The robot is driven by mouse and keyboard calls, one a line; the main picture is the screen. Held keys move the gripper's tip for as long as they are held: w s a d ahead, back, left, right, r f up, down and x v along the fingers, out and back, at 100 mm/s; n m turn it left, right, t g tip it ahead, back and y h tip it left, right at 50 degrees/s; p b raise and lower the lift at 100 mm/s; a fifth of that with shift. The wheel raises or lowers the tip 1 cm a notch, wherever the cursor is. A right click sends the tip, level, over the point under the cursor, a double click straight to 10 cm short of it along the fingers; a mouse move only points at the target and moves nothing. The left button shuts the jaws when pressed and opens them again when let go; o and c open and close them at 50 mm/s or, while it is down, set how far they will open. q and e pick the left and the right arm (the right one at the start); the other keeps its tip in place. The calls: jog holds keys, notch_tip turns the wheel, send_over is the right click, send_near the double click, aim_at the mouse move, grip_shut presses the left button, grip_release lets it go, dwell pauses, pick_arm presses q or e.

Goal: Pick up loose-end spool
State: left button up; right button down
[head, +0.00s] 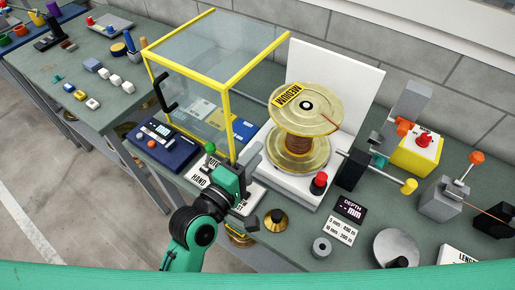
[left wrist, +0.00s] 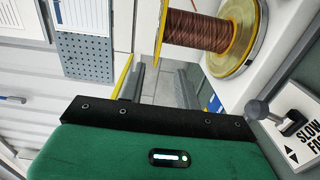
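The spool (head: 300,144) stands upright on a white stand, with yellow flanges, reddish-brown wire around its core and a "MEDIUM" label on top. A short reddish strand shows on its top flange; I cannot tell if it is a loose end. The left wrist view shows the spool's wire (left wrist: 200,28) at the top. My left gripper (head: 248,168) is beside the spool's lower left, apart from it in the head view. In the wrist view its two fingers (left wrist: 162,82) are apart with nothing held between them. My right gripper is not in view.
A yellow-framed clear box (head: 215,75) stands left of the spool. A red knob (head: 319,180) and a rod with a yellow end (head: 408,186) are close on its right. A brass cone (head: 276,219) and a grey ring (head: 321,247) lie in front.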

aim_at(280, 125)
pick_arm(q)
jog(key=p+x, duration=0.4)
jog(key=x, duration=0.8)
jog(key=shift+w+r, duration=0.1)
jog(key=shift+x, duration=0.8)
jog(key=c, duration=0.7)
grip_shut()
